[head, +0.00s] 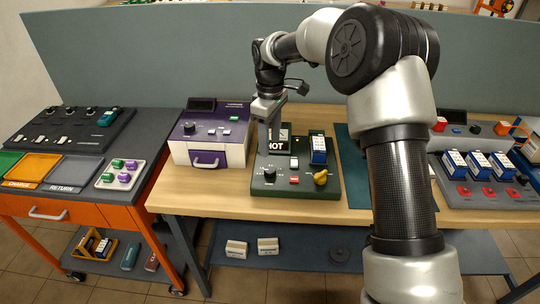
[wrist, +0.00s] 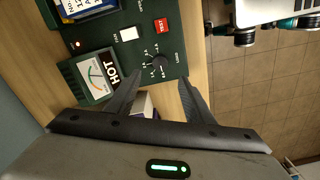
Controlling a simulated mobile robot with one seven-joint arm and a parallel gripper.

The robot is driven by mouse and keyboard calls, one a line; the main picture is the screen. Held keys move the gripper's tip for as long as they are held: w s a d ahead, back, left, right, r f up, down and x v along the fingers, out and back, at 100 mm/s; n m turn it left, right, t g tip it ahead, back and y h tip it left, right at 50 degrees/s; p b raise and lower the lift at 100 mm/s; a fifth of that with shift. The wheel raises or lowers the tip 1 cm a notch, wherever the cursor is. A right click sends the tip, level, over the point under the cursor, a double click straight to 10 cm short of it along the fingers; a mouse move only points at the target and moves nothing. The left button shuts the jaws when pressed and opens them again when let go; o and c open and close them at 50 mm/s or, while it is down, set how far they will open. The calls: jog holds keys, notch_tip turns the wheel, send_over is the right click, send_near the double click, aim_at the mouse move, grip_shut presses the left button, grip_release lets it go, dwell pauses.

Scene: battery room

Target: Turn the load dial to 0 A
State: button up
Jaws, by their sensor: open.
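The load dial is a small black knob (head: 270,175) at the front left of the dark green tester (head: 253,187) on the wooden bench. In the wrist view the dial (wrist: 159,65) has white scale marks around it; where its pointer stands is too small to read. My gripper (head: 269,130) hangs over the left part of the tester, pointing down. In the wrist view its two fingers (wrist: 160,80) are apart and empty. The dial appears just past the fingertips, between their lines; I see no contact.
The tester carries a meter marked HOT (wrist: 93,76), a white switch (wrist: 129,33), a red button (wrist: 161,25), a blue battery (head: 318,150) and a yellow knob (head: 321,178). A purple-and-white charger (head: 212,135) stands left. Blue batteries (head: 480,163) stand right.

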notch_tip(320, 180, up, 7)
dwell(0.3)
jog(key=s+d+r+m+t+p, duration=0.1)
jog(key=s+d+r+m, duration=0.2)
jog(key=s+d+r, duration=0.3)
jog(key=s+d+r+m+t+p, duration=0.2)
jog(key=s+d+r+m, duration=0.15)
jog(key=s+r, duration=0.5)
jog(key=s+d+m+t+p, duration=0.1)
jog(key=s+d+m, duration=0.2)
jog(key=s, duration=0.6)
jog(key=s+d+m+t, duration=0.1)
jog(key=s+d+m, duration=0.2)
jog(key=s, duration=0.5)
jog(key=shift+s+d+f+m+t+p, duration=0.2)
jog(key=shift+s+d+m+t+p, duration=0.1)
jog(key=shift+s+d+m+p, duration=0.15)
jog(key=shift+w, duration=0.1)
